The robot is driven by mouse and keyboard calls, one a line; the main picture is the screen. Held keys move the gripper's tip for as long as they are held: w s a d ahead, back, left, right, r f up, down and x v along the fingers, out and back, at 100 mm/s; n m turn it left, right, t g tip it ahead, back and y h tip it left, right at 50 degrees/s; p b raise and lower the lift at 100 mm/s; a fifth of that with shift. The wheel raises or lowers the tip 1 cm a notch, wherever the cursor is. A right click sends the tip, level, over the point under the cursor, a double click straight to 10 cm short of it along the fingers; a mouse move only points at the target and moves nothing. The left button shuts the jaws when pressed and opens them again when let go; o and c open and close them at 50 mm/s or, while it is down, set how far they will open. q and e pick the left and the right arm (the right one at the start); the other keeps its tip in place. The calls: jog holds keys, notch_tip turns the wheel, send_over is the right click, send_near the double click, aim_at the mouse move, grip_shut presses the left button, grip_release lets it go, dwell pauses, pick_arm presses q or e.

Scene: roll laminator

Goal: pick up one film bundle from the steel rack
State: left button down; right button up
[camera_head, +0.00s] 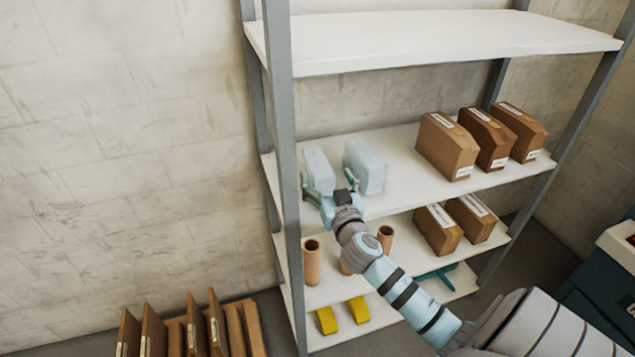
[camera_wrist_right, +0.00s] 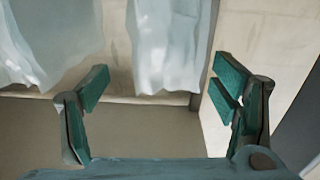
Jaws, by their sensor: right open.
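Two pale, translucent film bundles stand side by side on the rack's middle shelf, the left bundle (camera_head: 319,170) near the left post and the right bundle (camera_head: 369,168) just beside it. My right gripper (camera_head: 328,184) is open and empty at the shelf's front edge, in front of the left bundle. In the right wrist view the open fingers (camera_wrist_right: 160,88) frame one bundle (camera_wrist_right: 166,45) that lies ahead between them. Another bundle (camera_wrist_right: 50,40) shows at the left edge. I cannot tell whether a finger touches either bundle. My left gripper is out of view.
The steel rack (camera_head: 281,100) has several white shelves. Brown boxes (camera_head: 447,147) stand right of the bundles. Below are cardboard tubes (camera_head: 312,262), more boxes (camera_head: 437,229) and yellow items (camera_head: 327,320). Upright brown boards (camera_head: 152,332) stand at lower left. The upper shelf (camera_head: 440,38) is bare.

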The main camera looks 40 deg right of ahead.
aim_at(319, 187)
jog(key=x, duration=0.4)
jog(key=shift+w+a+r, duration=0.2)
jog(key=shift+w+r, duration=0.1)
jog(key=shift+w+d+f, duration=0.1)
jog(key=shift+w, duration=0.25)
jog(key=shift+s, duration=0.1)
jog(key=c, duration=1.2)
